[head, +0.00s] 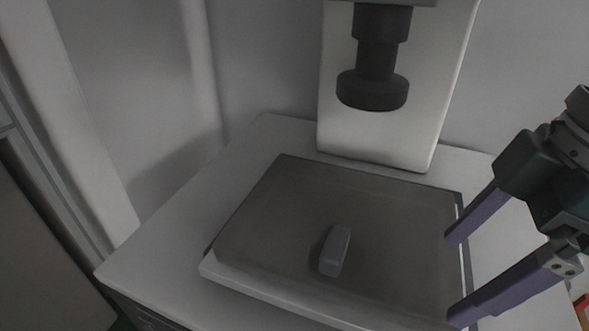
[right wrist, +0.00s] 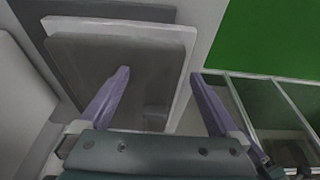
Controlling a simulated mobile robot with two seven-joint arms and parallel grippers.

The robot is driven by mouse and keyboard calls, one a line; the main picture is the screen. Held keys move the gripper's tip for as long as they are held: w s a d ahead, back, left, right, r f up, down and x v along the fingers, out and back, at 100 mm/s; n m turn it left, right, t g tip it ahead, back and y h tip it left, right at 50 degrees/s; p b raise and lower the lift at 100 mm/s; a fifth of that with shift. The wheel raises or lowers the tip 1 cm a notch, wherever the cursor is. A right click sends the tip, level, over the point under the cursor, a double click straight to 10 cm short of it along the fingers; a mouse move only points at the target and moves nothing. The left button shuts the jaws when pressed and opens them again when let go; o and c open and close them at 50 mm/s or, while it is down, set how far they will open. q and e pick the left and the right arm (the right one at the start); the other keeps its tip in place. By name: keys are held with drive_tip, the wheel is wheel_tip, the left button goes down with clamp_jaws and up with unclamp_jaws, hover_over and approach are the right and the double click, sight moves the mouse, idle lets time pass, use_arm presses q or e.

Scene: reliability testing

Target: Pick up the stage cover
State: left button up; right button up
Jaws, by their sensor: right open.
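The stage cover (head: 290,215) is a flat, dark grey, see-through-looking panel with a small grey block handle (head: 335,250) standing near its middle. It lies on a pale stage plate (head: 270,290) on the white machine base. My right gripper (head: 452,278) is open and empty, its two purple fingers over the right edge of the cover, to the right of the handle. In the right wrist view the cover (right wrist: 100,65) shows at upper left, with one finger over it and the other past its edge. My left gripper is not in view.
A white machine column (head: 380,130) with a black cylindrical head (head: 372,92) stands behind the cover, overhanging its far side. Grey walls close in behind and on the left. The right wrist view shows a green panel (right wrist: 270,35) and a framed dark compartment (right wrist: 270,110) at right.

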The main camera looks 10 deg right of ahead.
sight(336, 242)
drive_tip(key=shift+w+a, duration=0.2)
drive_tip(key=shift+w, duration=0.05)
drive_tip(key=a, duration=0.1)
drive_tip(key=w+a+p, duration=0.2)
drive_tip(key=a, duration=0.1)
drive_tip(key=shift+w+a+r, duration=0.1)
drive_tip(key=shift+w, duration=0.15)
drive_tip(key=w+a, duration=0.1)
drive_tip(key=w+a+p, duration=0.1)
drive_tip(key=a, duration=0.1)
drive_tip(key=w+a, duration=0.1)
drive_tip(key=a, duration=0.1)
drive_tip(key=shift+w+f+p, duration=0.25)
drive_tip(key=shift+f+p, duration=0.15)
drive_tip(key=shift+f, duration=0.3)
drive_tip(key=shift+c, duration=0.3)
clamp_jaws()
